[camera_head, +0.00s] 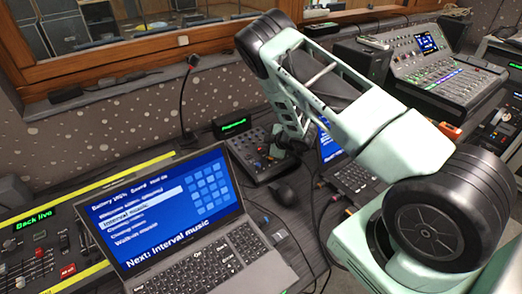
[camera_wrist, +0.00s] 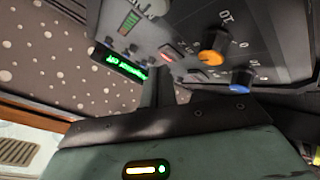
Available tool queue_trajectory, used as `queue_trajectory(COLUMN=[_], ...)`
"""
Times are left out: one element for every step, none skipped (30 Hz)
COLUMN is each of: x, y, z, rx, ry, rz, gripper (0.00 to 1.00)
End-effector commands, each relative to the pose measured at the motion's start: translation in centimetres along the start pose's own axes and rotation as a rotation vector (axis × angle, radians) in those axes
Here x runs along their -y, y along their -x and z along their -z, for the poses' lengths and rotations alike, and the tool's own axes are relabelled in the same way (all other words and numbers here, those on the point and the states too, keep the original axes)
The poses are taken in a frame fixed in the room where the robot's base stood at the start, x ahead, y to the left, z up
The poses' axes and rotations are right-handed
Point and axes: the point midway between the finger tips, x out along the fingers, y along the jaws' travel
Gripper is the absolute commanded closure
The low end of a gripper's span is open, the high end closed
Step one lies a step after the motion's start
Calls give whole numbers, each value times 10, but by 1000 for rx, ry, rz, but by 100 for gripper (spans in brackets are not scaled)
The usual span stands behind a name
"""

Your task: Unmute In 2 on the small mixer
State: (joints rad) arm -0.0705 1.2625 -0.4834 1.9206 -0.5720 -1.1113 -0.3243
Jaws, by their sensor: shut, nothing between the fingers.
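The small mixer (camera_head: 250,158) is a dark box with knobs and a green-lit display, on the desk behind the open laptop. In the wrist view its dark panel (camera_wrist: 275,25) fills the upper right, with an orange knob (camera_wrist: 212,58), a blue knob (camera_wrist: 242,80) and a red button (camera_wrist: 166,54). No In 2 label is readable, so I cannot tell which button is its mute. My gripper (camera_head: 288,143) points down at the mixer's right side. In the wrist view its shut, empty fingers (camera_wrist: 166,82) end close to the panel near the red button; contact is unclear.
A laptop (camera_head: 165,220) stands in front of the mixer, with a mouse (camera_head: 283,190) to its right. A gooseneck microphone (camera_head: 184,100) rises behind. A second laptop (camera_head: 345,165) is right of my gripper. A larger fader console (camera_head: 440,75) is at the back right.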

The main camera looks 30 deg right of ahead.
Motion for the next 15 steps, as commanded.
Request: queue_trajectory(x=[0, 0, 0, 0, 0, 0, 0, 0, 1, 1, 2, 2, 3, 4, 4], y=[0, 0, 0, 0, 0, 0, 0, 0, -1, -1, -2, -3, -4, -5, -6], z=[0, 0, 0, 0, 0, 0, 0, 0, -1, -1, -2, -3, -3, -4, -5], rx=[0, 0, 0, 0, 0, 0, 0, 0, 0, 0, 0, 0, 0, 0, 0], ry=[0, 0, 0, 0, 0, 0, 0, 0, 0, 0, 0, -1, -1, -1, -1], rz=[0, 0, 0, 0, 0, 0, 0, 0, 0, 0, 0, 0, 0, 0, 0], gripper=[100, 100, 100, 100, 100, 100, 100, 100, 100, 100, 100, 100, 100, 100, 100])
